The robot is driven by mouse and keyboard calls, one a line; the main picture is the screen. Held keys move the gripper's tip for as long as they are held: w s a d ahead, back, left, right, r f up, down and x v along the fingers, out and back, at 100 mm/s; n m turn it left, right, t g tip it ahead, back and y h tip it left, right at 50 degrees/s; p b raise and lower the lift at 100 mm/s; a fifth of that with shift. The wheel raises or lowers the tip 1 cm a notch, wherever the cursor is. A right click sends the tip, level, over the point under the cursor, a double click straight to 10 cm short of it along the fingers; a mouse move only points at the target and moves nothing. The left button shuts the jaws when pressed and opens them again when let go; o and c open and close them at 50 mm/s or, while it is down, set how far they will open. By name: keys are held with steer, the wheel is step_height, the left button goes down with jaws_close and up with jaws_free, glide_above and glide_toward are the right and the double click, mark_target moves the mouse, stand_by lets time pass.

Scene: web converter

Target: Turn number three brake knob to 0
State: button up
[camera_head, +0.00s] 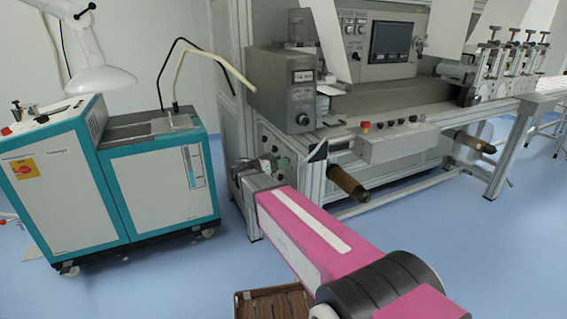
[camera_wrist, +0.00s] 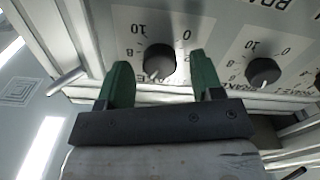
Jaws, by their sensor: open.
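In the wrist view, a dark round brake knob (camera_wrist: 159,61) sits on a white panel with a printed scale; 10, 8 and 0 can be read around it. My gripper (camera_wrist: 162,78) has its two green fingers apart, one on each side of this knob, with no clear contact. A second similar knob (camera_wrist: 262,72) with its own scale is to the right, outside the fingers. The number of each knob and its exact setting cannot be made out. In the head view, my gripper (camera_head: 272,162) is at the machine's lower left panel, and the knobs are largely hidden.
A grey box with a display (camera_head: 287,88) is above my gripper. A brown roller (camera_head: 349,184) sticks out to the right. A teal and white cabinet (camera_head: 163,180) stands at the left. Blue floor is free between the cabinet and the machine.

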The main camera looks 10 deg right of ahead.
steer(key=shift+w+d, duration=0.2)
steer(key=shift+d, duration=0.5)
steer(key=c, duration=0.9)
